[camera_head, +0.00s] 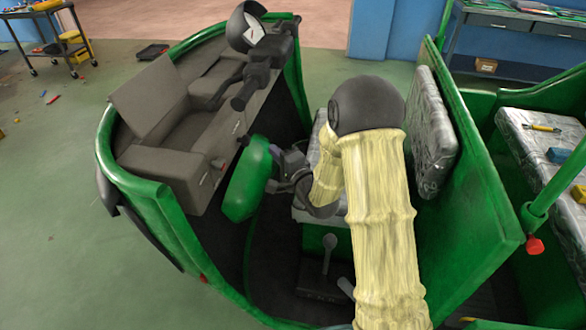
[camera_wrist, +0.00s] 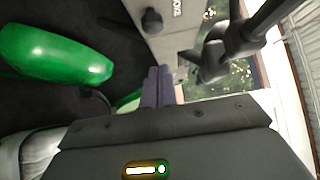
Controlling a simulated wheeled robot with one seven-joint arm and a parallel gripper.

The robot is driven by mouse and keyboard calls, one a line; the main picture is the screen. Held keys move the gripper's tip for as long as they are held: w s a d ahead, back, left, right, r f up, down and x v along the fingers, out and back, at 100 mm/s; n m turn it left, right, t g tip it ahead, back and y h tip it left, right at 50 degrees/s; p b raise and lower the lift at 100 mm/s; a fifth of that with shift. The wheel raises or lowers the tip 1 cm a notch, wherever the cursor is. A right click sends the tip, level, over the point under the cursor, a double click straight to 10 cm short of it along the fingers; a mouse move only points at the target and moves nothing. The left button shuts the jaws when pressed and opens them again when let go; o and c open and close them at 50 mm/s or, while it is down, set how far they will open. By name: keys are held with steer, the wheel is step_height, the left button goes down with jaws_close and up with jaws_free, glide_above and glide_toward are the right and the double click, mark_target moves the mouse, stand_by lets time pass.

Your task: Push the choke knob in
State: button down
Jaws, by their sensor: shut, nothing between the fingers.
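A dark round knob (camera_wrist: 152,20), which looks like the choke knob, sticks out of the grey dashboard panel (camera_wrist: 178,40) in the wrist view, beside partly cropped lettering. A small dark knob also shows on the dashboard in the head view (camera_head: 218,163); how far it stands out is unclear. My gripper (camera_wrist: 158,72) is shut and empty, its fingers pointing at the panel below the knob, apart from the knob in the picture. In the head view my gripper (camera_head: 278,154) is beside the green rounded part, which partly hides the space between it and the dashboard.
The green rounded part (camera_head: 245,180) stands close by and is also at left in the wrist view (camera_wrist: 55,55). Black handlebars (camera_head: 258,75) rise above the dashboard. The patterned seat (camera_head: 437,130) and green partition (camera_head: 485,195) are right of my arm. A lever (camera_head: 328,255) stands on the floor.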

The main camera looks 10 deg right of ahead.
steer(key=v, duration=0.7)
steer(key=shift+f, duration=0.1)
steer(key=s+d+f+n+g+h, duration=0.4)
steer(key=s+d+n+g+h, duration=0.3)
steer(key=n, duration=0.1)
steer(key=s+d+r+n+g, duration=0.1)
steer(key=s+n+g, duration=0.5)
steer(key=s, duration=0.8)
step_height(320, 180, up, 18)
steer(key=m+p, duration=0.1)
steer(key=p, duration=1.7)
steer(key=shift+d+r+g+h, duration=0.2)
steer(key=shift+r+g+h, duration=0.1)
steer(key=shift+h, duration=0.1)
